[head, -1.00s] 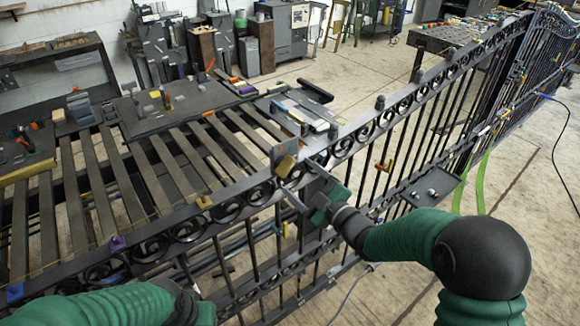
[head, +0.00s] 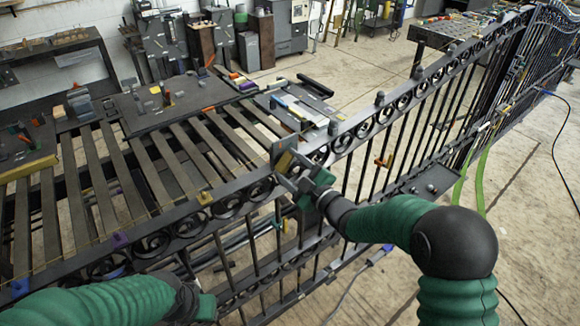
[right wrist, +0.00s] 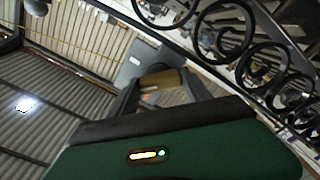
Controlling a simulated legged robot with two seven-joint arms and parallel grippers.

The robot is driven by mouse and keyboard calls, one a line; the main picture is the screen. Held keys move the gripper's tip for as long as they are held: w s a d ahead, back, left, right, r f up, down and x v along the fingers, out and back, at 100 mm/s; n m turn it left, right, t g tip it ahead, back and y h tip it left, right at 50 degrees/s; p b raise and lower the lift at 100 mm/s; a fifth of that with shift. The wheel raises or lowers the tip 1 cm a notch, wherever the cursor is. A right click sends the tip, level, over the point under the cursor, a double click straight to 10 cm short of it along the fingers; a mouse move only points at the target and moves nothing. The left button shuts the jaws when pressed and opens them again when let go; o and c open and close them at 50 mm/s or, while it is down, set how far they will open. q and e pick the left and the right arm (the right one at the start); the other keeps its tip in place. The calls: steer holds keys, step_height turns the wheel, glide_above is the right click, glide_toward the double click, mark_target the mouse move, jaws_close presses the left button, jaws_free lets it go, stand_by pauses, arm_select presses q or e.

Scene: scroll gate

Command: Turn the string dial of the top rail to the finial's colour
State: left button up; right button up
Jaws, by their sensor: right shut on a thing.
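A brass-yellow block (head: 285,160) stands out from a small grey plate (head: 284,149) at the top rail (head: 235,187); it looks like the string dial. My right gripper (head: 294,171) has its fingers on either side of it and is shut on it. In the right wrist view the yellow dial (right wrist: 163,79) sits between the two dark fingers (right wrist: 160,96). Dark finials (head: 380,98) stand along the rail; I cannot tell which one sets the colour. My left gripper (head: 203,304) is low at the left, partly hidden by its arm, its jaws unclear.
Yellow (head: 205,198), purple (head: 120,239) and blue (head: 19,288) pieces sit along the rail to the left. An orange piece (head: 383,161) is on the bars at right. A slatted bench (head: 130,170) lies behind the gate.

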steer(key=shift+f, duration=0.15)
steer(key=shift+c, duration=0.3)
steer(key=shift+m, duration=0.4)
steer(key=m, duration=0.2)
steer(key=shift+f+m, duration=0.1)
steer(key=shift+m, duration=0.3)
steer(key=m, duration=0.5)
steer(key=shift+s+f+m, duration=0.1)
steer(key=shift+m, duration=0.2)
steer(key=o, duration=1.4)
steer(key=shift+c, duration=0.2)
steer(key=shift+r, duration=0.2)
steer(key=shift+d, duration=0.1)
